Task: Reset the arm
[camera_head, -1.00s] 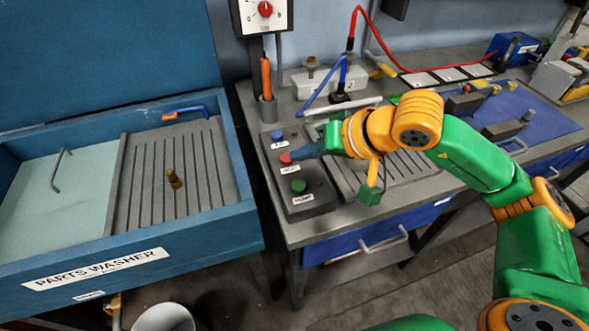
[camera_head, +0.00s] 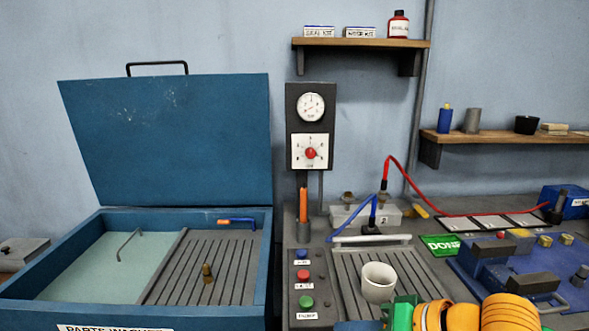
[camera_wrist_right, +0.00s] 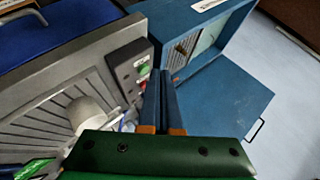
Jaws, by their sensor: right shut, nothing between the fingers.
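My right arm shows at the bottom edge of the head view as green and orange links (camera_head: 460,316). My right gripper's blue fingers (camera_wrist_right: 160,76) are shut and empty in the right wrist view, pointing over the bench beside the button box and toward the blue washer. In the head view the fingers are mostly cut off at the bottom. The button box with blue, red and green buttons (camera_head: 303,275) stands just beyond, and it also shows in the right wrist view (camera_wrist_right: 128,68). My left arm and gripper are not in view.
A white cup (camera_head: 378,282) stands on the slotted bench tray (camera_head: 350,290). The blue parts washer (camera_head: 262,245) is open at the left. A green DONE tag (camera_head: 440,245) lies by the blue mat with metal parts. A red hose (camera_head: 460,212) runs across the bench back.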

